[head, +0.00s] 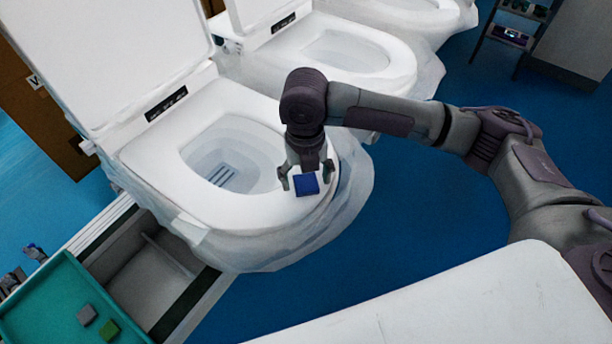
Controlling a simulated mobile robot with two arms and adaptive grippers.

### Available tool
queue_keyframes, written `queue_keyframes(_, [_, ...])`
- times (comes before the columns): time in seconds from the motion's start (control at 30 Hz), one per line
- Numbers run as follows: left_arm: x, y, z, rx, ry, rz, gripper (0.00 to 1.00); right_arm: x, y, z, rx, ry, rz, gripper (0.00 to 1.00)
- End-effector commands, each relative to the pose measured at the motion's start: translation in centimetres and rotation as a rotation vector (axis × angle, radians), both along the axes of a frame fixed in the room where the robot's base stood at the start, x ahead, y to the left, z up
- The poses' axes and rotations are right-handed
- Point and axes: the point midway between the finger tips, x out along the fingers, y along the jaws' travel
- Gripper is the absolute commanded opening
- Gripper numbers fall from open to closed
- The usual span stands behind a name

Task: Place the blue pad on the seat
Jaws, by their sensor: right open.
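The blue pad (306,184) is a small square block at the front rim of the nearest toilet's white seat (160,164). My right gripper (306,176) reaches down over the front of the seat. Its fingers are open, one on each side of the pad. The pad appears to rest on the seat; whether a finger touches it I cannot tell. At the left edge, small dark finger-like parts (24,266) show beside the green tray; they look like my left gripper, but its opening is unclear.
The nearest toilet's lid (110,55) stands raised. More toilets, including one behind (395,75), line the back. A white surface (450,305) fills the lower right.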

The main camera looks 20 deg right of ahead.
Motion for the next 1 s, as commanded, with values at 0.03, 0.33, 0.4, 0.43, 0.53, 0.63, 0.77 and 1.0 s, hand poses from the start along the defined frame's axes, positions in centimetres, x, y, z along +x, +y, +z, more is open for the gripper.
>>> queue_keyframes(0.03, [0.0, 0.0, -0.2, 0.000, 0.000, 0.000, 0.86, 0.1, 0.0, 0.4, 0.001, -0.003, 0.000, 0.76])
queue_keyframes(0.33, [0.0, 0.0, -1.5, 0.000, 0.000, 0.000, 0.86, 0.2, 0.2, 6.3, 0.003, -0.007, 0.001, 0.76])
queue_keyframes(0.4, [0.0, 0.0, -1.7, 0.000, 0.000, 0.000, 0.86, 0.1, 0.1, 7.7, 0.002, -0.006, 0.001, 0.76])
queue_keyframes(0.43, [0.0, 0.0, -1.8, 0.000, 0.000, 0.000, 0.86, 0.2, 0.2, 8.4, 0.003, -0.007, 0.000, 0.76])
queue_keyframes(0.53, [0.0, 0.0, -2.0, 0.000, 0.001, 0.000, 0.86, 0.1, 0.1, 10.0, 0.002, -0.005, 0.000, 0.76])
queue_keyframes(0.63, [0.0, 0.0, -2.2, 0.000, 0.001, 0.000, 0.86, 0.1, 0.2, 11.2, 0.002, -0.004, 0.000, 0.76])
queue_keyframes(0.77, [-0.1, 0.0, -2.2, 0.000, 0.001, 0.000, 0.86, 0.1, 0.1, 11.9, 0.001, -0.001, -0.001, 0.76])
queue_keyframes(1.0, [-0.1, 0.0, -2.2, 0.000, 0.001, 0.000, 0.86, 0.1, 0.1, 12.0, 0.001, 0.000, -0.001, 0.76])
